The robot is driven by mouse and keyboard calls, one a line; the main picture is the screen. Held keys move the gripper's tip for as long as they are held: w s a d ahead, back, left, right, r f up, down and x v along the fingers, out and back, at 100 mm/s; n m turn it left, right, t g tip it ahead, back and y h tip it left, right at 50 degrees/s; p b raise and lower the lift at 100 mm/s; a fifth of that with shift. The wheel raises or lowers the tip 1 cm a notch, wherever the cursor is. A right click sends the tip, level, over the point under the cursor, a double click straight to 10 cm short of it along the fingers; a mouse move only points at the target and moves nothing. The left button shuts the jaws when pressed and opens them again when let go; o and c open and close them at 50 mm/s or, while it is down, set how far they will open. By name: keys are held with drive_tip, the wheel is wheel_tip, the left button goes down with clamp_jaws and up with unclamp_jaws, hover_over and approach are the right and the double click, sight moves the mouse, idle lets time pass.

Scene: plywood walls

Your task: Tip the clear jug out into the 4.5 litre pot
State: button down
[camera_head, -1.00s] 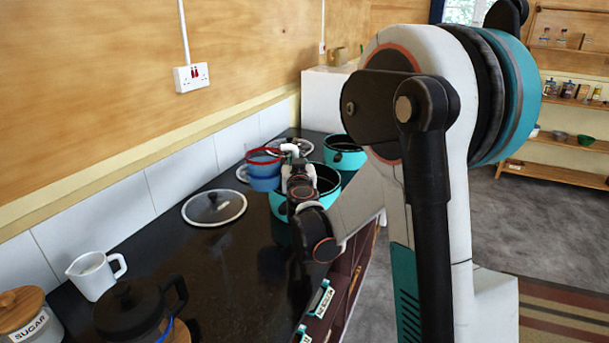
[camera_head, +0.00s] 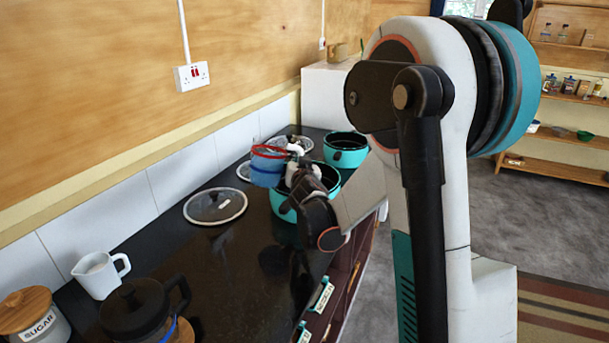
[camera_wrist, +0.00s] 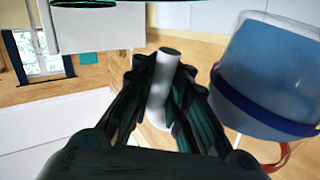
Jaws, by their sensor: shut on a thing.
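The clear jug (camera_head: 268,163), with a red rim and blue contents, is held above the counter beside the nearer teal pot (camera_head: 284,209). It looks slightly tilted. In the wrist view the jug (camera_wrist: 268,75) is at the right, apart from the finger pads. My gripper (camera_wrist: 165,78) is shut on its pale handle (camera_wrist: 161,95). In the head view my gripper (camera_head: 297,163) partly covers the nearer pot's opening. A second, smaller-looking teal pot (camera_head: 343,159) stands behind it. I cannot read a volume on either pot.
A glass lid (camera_head: 215,206) lies on the dark counter (camera_head: 220,260), with more lids behind the jug. A white pitcher (camera_head: 98,275), a sugar jar (camera_head: 37,325) and a dark-lidded pot (camera_head: 138,307) stand at the near left. The middle counter is clear.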

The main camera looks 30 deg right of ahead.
drive_tip(key=shift+w+d+f+m+g+p, duration=0.1)
drive_tip(key=shift+d+f+m+g+p, duration=0.1)
drive_tip(key=shift+m+g+p, duration=0.2)
drive_tip(key=shift+d+f+m+y, duration=0.15)
drive_tip(key=shift+f+m+y, duration=0.15)
drive_tip(key=shift+f+y, duration=0.25)
drive_tip(key=shift+d+f+m+y, duration=0.15)
drive_tip(key=shift+f+m+y, duration=0.15)
drive_tip(key=shift+f+y, duration=0.2)
drive_tip(key=shift+w, duration=0.1)
drive_tip(key=shift+d+f+y, duration=0.15)
drive_tip(key=shift+f+y, duration=0.05)
drive_tip(key=shift+y, duration=0.05)
drive_tip(key=shift+d+f+g, duration=0.1)
drive_tip(key=shift+f+g, duration=0.1)
drive_tip(key=shift+g, duration=0.1)
drive_tip(key=shift+a+f+m+y+p, duration=0.2)
drive_tip(key=shift+f+m+y+p, duration=0.15)
drive_tip(key=shift+f+m, duration=0.3)
drive_tip(key=shift+a+f+m+g+y, duration=0.4)
drive_tip(key=shift+a+f+m+y, duration=0.05)
drive_tip(key=shift+f+m+y, duration=0.15)
idle(0.3)
